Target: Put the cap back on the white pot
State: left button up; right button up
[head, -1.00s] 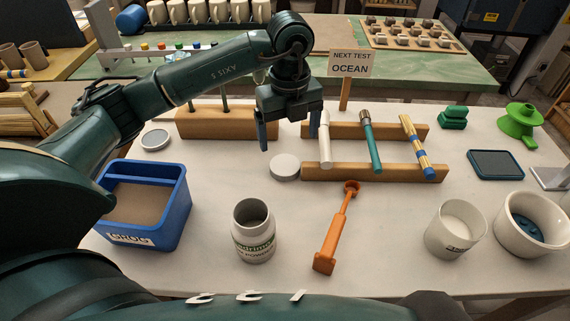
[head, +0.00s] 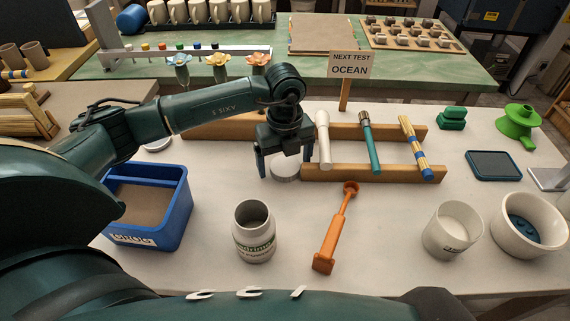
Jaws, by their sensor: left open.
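The white pot (head: 254,240) stands upright and open-topped on the near part of the table, with a green-lettered label. A round white cap (head: 285,173) lies flat on the table behind it, against the left end of the wooden rack. My left gripper (head: 284,163) is open, pointing down over the cap, with one finger on each side of it in the picture. The gripper hides the cap's back part; I cannot tell whether the fingers touch it. My right gripper is not in view.
An orange tool (head: 332,230) lies right of the pot. The wooden rack (head: 365,172) holds several tools. A white cup (head: 453,230) and bowl (head: 529,225) stand at right.

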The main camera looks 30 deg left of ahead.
aim_at(285, 165)
pick_arm(q)
jog(key=shift+f, duration=0.1)
jog(key=shift+c, duration=0.5)
jog(key=c, duration=1)
jog(key=shift+o, duration=0.2)
notch_tip(285, 165, up, 10)
jog(key=shift+b, duration=0.4)
